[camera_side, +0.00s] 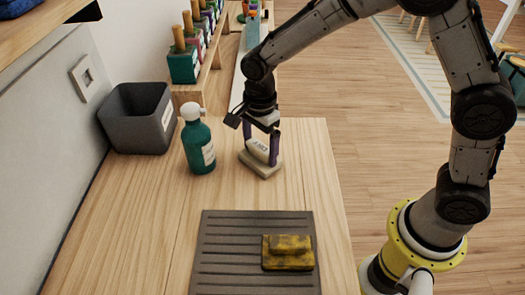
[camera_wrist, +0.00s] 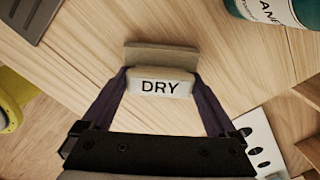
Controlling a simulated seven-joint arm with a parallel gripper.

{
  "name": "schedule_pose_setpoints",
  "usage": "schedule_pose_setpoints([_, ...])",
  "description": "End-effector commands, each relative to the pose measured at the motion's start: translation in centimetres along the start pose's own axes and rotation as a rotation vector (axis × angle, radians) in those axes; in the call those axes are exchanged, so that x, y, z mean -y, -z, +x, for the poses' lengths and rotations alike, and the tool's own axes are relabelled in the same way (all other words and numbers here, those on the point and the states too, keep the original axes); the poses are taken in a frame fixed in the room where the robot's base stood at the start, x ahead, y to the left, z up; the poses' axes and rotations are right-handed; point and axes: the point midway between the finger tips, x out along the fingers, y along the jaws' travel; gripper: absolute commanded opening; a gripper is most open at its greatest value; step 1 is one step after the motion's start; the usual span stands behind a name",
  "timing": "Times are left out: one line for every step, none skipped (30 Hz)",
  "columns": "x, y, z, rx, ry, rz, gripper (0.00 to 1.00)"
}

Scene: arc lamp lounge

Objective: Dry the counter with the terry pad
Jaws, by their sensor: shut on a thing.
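The terry pad (camera_side: 259,165) is a pale beige block with a raised grip, and it sits on the wooden counter (camera_side: 130,225) to the right of the teal bottle. My gripper (camera_side: 261,150) points down and is shut on the pad's grip, one finger on each side. In the wrist view the grip of the pad (camera_wrist: 160,84) reads "DRY" and lies between the two fingertips of my gripper (camera_wrist: 161,76). The pad's base appears to rest on the counter. No wet patch can be made out on the visible wood.
A teal spray or pump bottle (camera_side: 198,147) stands close left of the pad. A dark grey bin (camera_side: 139,120) is behind it by the wall. A ribbed dark mat (camera_side: 228,268) holds a stained yellow sponge block (camera_side: 288,253) in front. Counter between pad and mat is clear.

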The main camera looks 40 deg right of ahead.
Motion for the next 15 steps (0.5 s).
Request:
schedule_pose_setpoints([-0.6, 0.4, 0.1, -0.001, -0.004, 0.000, 0.41])
schedule_pose_setpoints([-0.8, 0.6, 0.1, -0.001, -0.004, 0.000, 0.41])
schedule_pose_setpoints([-1.0, 0.8, 0.1, -0.002, -0.004, 0.000, 0.41])
schedule_pose_setpoints([-1.2, 1.0, 0.1, -0.002, -0.004, 0.000, 0.41])
schedule_pose_setpoints([-1.4, 1.2, 0.1, -0.001, -0.004, 0.000, 0.41])
schedule_pose_setpoints([-1.7, 1.5, 0.1, -0.001, -0.004, 0.001, 0.41])
schedule_pose_setpoints([-1.9, 1.7, 0.1, -0.001, -0.004, 0.001, 0.41])
schedule_pose_setpoints([-2.1, 1.9, 0.1, -0.001, -0.004, 0.001, 0.41])
schedule_pose_setpoints([-2.3, 2.2, 0.1, -0.002, -0.004, 0.000, 0.41])
schedule_pose_setpoints([-2.5, 2.4, 0.1, -0.002, -0.004, 0.000, 0.41])
schedule_pose_setpoints([-2.7, 2.5, 0.1, -0.002, -0.005, 0.000, 0.41])
schedule_pose_setpoints([-3.0, 2.8, 0.1, -0.002, -0.005, 0.000, 0.41])
schedule_pose_setpoints([-3.2, 3.0, 0.1, -0.002, -0.005, 0.001, 0.41])
schedule_pose_setpoints([-3.4, 3.2, 0.1, -0.002, -0.005, 0.001, 0.41])
schedule_pose_setpoints([-3.6, 3.4, 0.1, -0.002, -0.004, 0.001, 0.41])
